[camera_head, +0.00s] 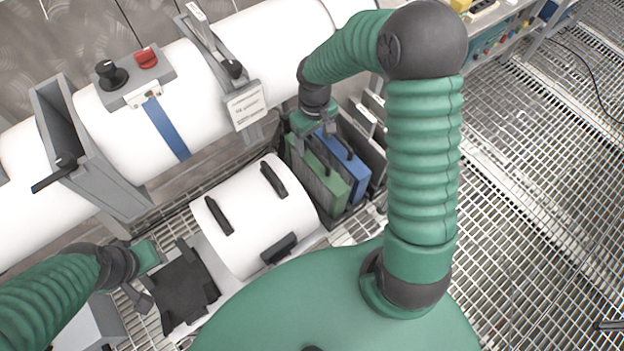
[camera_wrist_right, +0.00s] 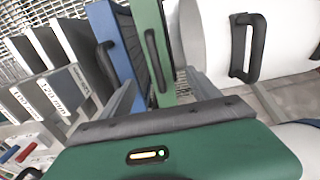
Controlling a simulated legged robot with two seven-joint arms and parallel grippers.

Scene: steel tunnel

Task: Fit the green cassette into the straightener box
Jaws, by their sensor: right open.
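The green cassette (camera_head: 322,172) stands upright in a rack beside the blue cassette (camera_head: 342,166). In the right wrist view, the green cassette (camera_wrist_right: 152,40) shows its dark handle ahead of my right gripper (camera_wrist_right: 162,92). My right gripper (camera_head: 318,124) is open above the green cassette's top end, with its fingers apart towards the handle; contact is not clear. A grey, narrow box-like frame (camera_head: 88,150) across the white tunnel at left may be the straightener box. My left gripper (camera_head: 142,284) is low at left near a dark pad; its finger gap is unclear.
A loose white cylinder section (camera_head: 255,215) with black handles lies left of the cassettes. Labelled grey plates (camera_wrist_right: 45,90) stand past the blue cassette (camera_wrist_right: 115,45). A control box (camera_head: 125,75) with black and red knobs sits on the tunnel. Grating floor (camera_head: 540,200) is open at right.

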